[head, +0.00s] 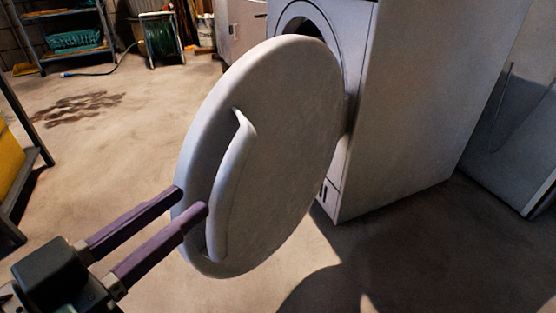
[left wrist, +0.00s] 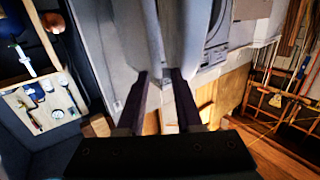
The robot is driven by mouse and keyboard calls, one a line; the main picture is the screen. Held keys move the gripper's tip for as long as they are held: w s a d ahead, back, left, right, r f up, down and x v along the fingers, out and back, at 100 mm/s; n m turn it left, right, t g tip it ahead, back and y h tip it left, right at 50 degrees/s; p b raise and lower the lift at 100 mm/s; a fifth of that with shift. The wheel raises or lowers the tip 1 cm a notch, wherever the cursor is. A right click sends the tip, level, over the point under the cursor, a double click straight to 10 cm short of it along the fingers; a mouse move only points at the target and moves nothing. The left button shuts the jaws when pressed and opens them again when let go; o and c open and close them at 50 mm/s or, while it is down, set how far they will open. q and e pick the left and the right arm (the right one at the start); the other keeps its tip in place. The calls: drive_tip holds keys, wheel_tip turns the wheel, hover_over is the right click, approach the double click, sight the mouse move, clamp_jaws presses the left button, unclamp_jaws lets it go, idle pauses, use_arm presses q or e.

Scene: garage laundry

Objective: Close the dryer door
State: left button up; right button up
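The dryer door (head: 285,150) is a thick round white disc, swung wide open, with a long raised handle (head: 232,165) on the face toward me. The dryer (head: 400,110) is a white box behind it, and its round opening is partly hidden by the door. My left gripper (head: 190,202) has its two purple fingers apart at the door's lower left, near the handle's lower end. In the left wrist view, the fingers (left wrist: 160,85) are apart with pale door surfaces just beyond the tips. Contact with the door cannot be told. My right gripper is not in view.
A metal shelf (head: 68,53) with a teal basket stands at the back left. A hose reel (head: 160,38) is beside it. A dark-framed rack with a yellow item (head: 10,160) is at the left edge.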

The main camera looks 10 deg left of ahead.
sight(227, 197)
use_arm(q)
drive_tip(key=f+b, duration=0.2)
drive_tip(key=f, duration=0.1)
drive_tip(key=shift+s+d+f+h, duration=0.1)
drive_tip(key=shift+d+h, duration=0.1)
drive_tip(key=shift+h, duration=0.2)
drive_tip(key=b+x, duration=0.3)
drive_tip(key=x, duration=0.5)
drive_tip(key=shift+w+d+b, duration=0.15)
drive_tip(key=shift+w+b, duration=0.25)
drive_tip(key=shift+w+d, duration=0.25)
drive_tip(key=shift+w, duration=0.2)
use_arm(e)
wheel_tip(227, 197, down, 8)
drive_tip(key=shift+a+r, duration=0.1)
use_arm(q)
clamp_jaws()
